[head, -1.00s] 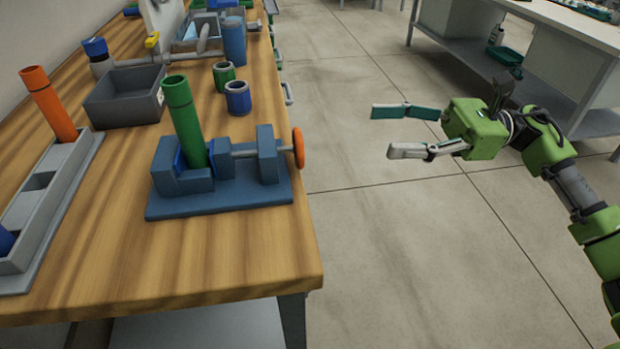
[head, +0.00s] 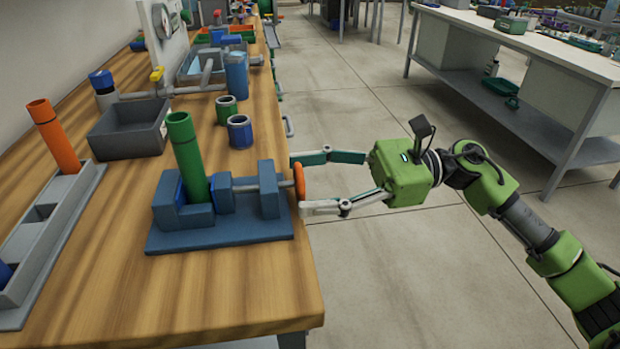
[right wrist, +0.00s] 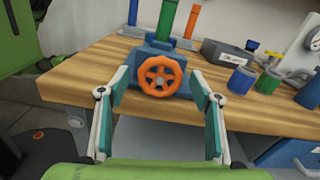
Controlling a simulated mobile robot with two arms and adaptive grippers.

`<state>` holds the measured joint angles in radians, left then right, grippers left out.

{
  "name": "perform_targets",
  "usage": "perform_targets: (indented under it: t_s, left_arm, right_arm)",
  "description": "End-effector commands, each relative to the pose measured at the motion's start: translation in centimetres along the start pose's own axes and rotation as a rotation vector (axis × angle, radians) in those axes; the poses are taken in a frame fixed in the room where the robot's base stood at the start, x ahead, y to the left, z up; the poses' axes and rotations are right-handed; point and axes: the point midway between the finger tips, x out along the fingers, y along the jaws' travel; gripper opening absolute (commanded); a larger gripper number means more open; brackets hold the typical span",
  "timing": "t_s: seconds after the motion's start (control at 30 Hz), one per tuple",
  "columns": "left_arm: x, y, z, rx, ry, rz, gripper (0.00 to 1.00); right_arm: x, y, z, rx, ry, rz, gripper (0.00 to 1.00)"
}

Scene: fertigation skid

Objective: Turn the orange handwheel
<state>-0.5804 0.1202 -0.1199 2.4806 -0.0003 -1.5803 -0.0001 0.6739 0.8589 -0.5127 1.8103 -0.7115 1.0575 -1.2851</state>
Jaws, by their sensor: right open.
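The orange handwheel (head: 299,182) is on the right end of a blue vise (head: 225,230) on the wooden bench. It faces the right wrist camera, where its spokes (right wrist: 160,76) show. A green tube (head: 187,155) stands upright in the vise. My right gripper (head: 298,184) is open, with one finger on the far side of the wheel and one on the near side. In the right wrist view the fingers (right wrist: 160,95) are spread wide, with the wheel between and beyond them. I cannot tell whether they touch it. My left gripper is not in view.
A grey rack (head: 50,225) with an orange tube (head: 52,135) stands at the left. Behind the vise are a grey bin (head: 130,130), a green cup (head: 226,109) and a blue cup (head: 240,130). The floor (head: 400,270) right of the bench is clear.

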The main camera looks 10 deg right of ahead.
Motion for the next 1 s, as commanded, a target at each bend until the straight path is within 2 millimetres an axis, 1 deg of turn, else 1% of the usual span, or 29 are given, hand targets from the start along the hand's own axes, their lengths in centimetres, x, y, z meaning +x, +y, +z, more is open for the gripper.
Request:
perform_targets:
  t_s: [0.3, 0.37, 0.4, 0.43, 0.47, 0.77, 1.0]
  left_arm:
    - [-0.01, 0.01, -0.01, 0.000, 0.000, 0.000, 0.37]
    - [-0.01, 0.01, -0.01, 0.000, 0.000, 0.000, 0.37]
    - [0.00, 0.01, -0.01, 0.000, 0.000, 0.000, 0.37]
    - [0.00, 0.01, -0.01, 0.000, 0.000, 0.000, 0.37]
    - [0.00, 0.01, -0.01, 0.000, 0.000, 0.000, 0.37]
    - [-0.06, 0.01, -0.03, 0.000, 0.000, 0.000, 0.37]
    - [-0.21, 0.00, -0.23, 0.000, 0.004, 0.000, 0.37]
  right_arm:
    - [0.28, 0.01, -0.05, 0.000, 0.001, 0.000, 0.59]
    - [0.27, 0.01, -0.04, 0.000, 0.001, 0.000, 0.43]
    - [0.26, 0.00, -0.04, 0.000, 0.001, 0.000, 0.33]
    - [0.26, 0.00, -0.04, 0.000, 0.001, 0.000, 0.25]
    - [0.26, 0.00, -0.04, 0.000, 0.001, 0.000, 0.20]
    - [0.24, -0.01, -0.01, 0.020, 0.000, 0.000, 0.20]
    - [0.24, -0.02, 0.06, 0.133, 0.000, 0.000, 0.20]
